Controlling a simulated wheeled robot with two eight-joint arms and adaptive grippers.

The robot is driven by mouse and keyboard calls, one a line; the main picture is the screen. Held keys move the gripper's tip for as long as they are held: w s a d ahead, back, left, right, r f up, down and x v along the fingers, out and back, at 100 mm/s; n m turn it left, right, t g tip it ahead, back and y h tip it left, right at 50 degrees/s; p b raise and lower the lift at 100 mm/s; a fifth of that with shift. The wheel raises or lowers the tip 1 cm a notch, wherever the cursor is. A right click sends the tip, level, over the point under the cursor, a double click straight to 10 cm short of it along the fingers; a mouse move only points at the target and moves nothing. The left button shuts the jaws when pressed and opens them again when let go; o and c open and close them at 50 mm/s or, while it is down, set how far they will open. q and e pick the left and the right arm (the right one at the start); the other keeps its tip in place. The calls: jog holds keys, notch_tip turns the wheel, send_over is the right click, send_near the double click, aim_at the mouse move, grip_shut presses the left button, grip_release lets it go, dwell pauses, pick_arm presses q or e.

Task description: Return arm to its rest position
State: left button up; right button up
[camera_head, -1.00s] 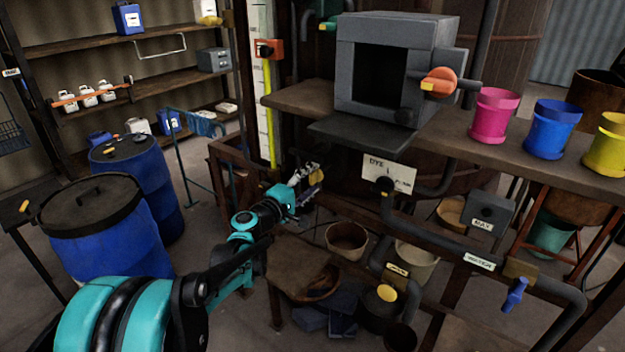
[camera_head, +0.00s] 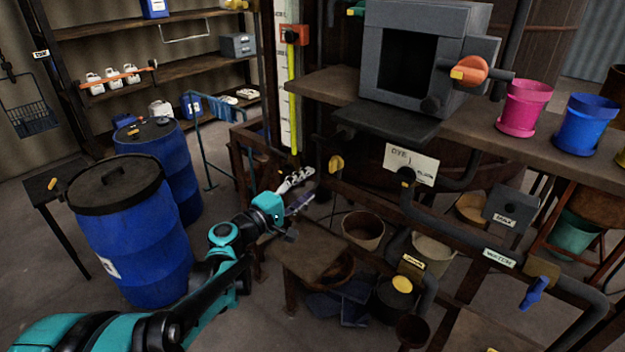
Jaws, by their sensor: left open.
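My left arm (camera_head: 228,245), teal and black, reaches in from the lower left. My left gripper (camera_head: 299,190) is at its end, with its jaws open and nothing seen between them. It is left of and a little below a small yellow handle (camera_head: 336,165) on the dark frame under the bench, with a gap between them. A wooden stool-like stand (camera_head: 300,252) is below the gripper. My right gripper is not in view.
A blue drum (camera_head: 135,240) stands left of my arm, with another behind it. The bench (camera_head: 320,86) carries a grey box (camera_head: 455,20), a pink pot (camera_head: 524,108) and a blue pot (camera_head: 585,125). Pipes run below it. Some floor is clear between drum and stand.

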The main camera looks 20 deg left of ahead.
pick_arm(q)
jog(key=s+d+f+m+g+y+b, duration=0.1)
jog(key=s+d+f+m+g+b, duration=0.2)
jog(key=s+d+f+m+g, duration=0.75)
jog(key=s+a+f+m+y+b, duration=0.1)
jog(key=s+a+f+y, duration=0.1)
jog(key=s+f, duration=0.3)
jog(key=s+a+f+m+y+b, duration=0.1)
jog(key=s+f, duration=0.4)
jog(key=s, duration=0.5)
jog(key=shift+s+a+m+y, duration=0.2)
jog(key=shift+a+m+y, duration=0.35)
jog(key=shift+y, duration=0.55)
jog(key=shift+o, duration=0.2)
jog(key=shift+d+t, duration=0.2)
jog(key=shift+t, duration=0.15)
